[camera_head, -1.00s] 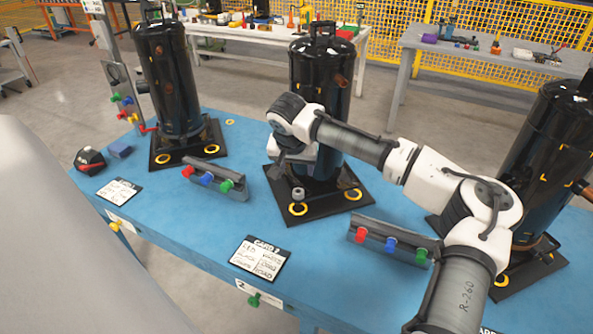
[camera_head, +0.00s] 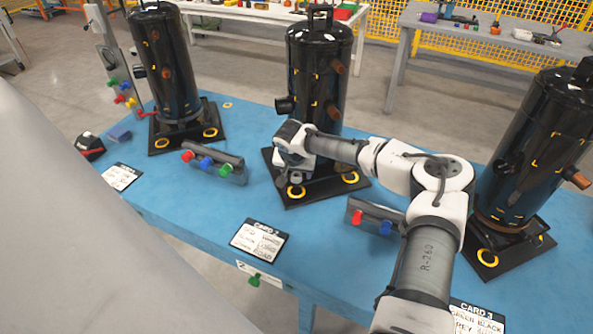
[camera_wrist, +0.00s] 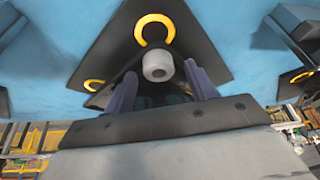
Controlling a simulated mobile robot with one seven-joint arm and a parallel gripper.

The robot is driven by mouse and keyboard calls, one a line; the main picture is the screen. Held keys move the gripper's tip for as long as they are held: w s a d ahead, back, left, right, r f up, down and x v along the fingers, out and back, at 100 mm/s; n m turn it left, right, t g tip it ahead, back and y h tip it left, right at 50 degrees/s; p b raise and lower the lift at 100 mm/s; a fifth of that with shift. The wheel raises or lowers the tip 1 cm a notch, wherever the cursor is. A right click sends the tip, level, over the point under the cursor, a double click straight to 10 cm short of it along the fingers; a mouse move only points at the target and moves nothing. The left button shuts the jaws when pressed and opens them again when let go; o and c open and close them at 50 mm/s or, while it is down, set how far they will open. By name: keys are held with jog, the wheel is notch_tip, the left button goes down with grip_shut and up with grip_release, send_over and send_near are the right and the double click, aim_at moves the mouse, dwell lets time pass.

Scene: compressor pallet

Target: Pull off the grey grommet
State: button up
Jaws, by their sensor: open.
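In the head view my gripper (camera_head: 293,178) is low over the plate's front corner, and my wrist hides most of the grommet.
Compressors also stand at left (camera_head: 165,70) and right (camera_head: 535,150). A rack with coloured grommets (camera_head: 215,163) lies left of the middle plate; another rack (camera_head: 375,216), partly behind my arm, lies to the right. Card 2 (camera_head: 259,240) lies in front. Blue table is clear between.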

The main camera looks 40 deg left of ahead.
grip_shut()
dwell(0.6)
